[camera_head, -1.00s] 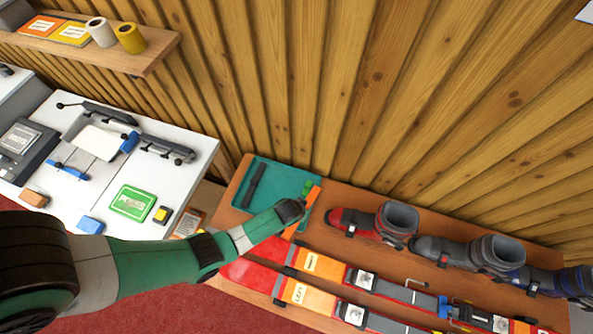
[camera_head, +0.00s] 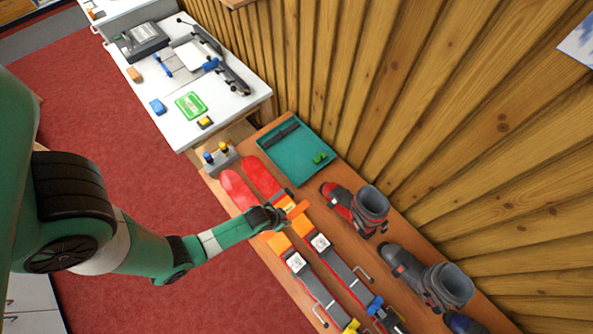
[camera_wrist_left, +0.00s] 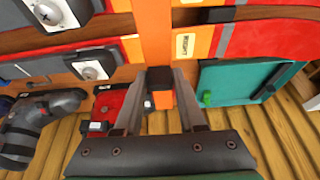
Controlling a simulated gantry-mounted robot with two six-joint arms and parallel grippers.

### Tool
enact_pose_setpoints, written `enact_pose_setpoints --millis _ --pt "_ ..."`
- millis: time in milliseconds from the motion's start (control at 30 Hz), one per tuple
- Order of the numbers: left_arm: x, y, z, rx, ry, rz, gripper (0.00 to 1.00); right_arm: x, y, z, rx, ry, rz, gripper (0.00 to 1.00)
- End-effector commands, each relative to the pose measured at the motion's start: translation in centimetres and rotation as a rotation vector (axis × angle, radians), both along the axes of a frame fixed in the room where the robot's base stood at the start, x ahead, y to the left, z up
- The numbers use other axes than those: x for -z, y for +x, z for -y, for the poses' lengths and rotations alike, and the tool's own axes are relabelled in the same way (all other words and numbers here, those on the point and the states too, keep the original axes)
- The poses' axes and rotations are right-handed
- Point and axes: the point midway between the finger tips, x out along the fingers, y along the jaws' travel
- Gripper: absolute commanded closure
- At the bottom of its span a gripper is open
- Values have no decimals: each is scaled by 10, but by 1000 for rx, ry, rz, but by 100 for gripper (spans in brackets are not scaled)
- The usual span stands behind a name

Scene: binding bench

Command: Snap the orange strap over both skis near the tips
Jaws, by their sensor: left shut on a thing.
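My left gripper (camera_head: 281,214) is shut on the orange strap (camera_head: 298,210), over the two skis just behind their red front sections. In the left wrist view the strap (camera_wrist_left: 153,35) runs out from between the fingers (camera_wrist_left: 160,88) and passes across the skis. I cannot tell whether it touches them. The near ski (camera_head: 237,189) and the far ski (camera_head: 261,174) lie side by side on the wooden bench, red at the tips with orange patches behind. The gripper and strap hide part of both skis. My right gripper is not in view.
A teal tray (camera_head: 272,167) with a black bar and a small green item lies beyond the tips. Ski boots, one red and black (camera_head: 358,208) and one grey (camera_head: 425,275), stand along the wall side. A small stand (camera_head: 221,158) sits at the bench end.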

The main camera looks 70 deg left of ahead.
Motion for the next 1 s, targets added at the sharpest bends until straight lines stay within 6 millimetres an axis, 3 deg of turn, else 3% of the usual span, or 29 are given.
enact_pose_setpoints --millis 267,767,1000 --pt "5 0 -1 -6 0 0 100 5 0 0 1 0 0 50" --pt "58 0 -2 -6 0 0 100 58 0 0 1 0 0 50" --pt "70 0 -2 -6 0 0 100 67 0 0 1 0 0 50"
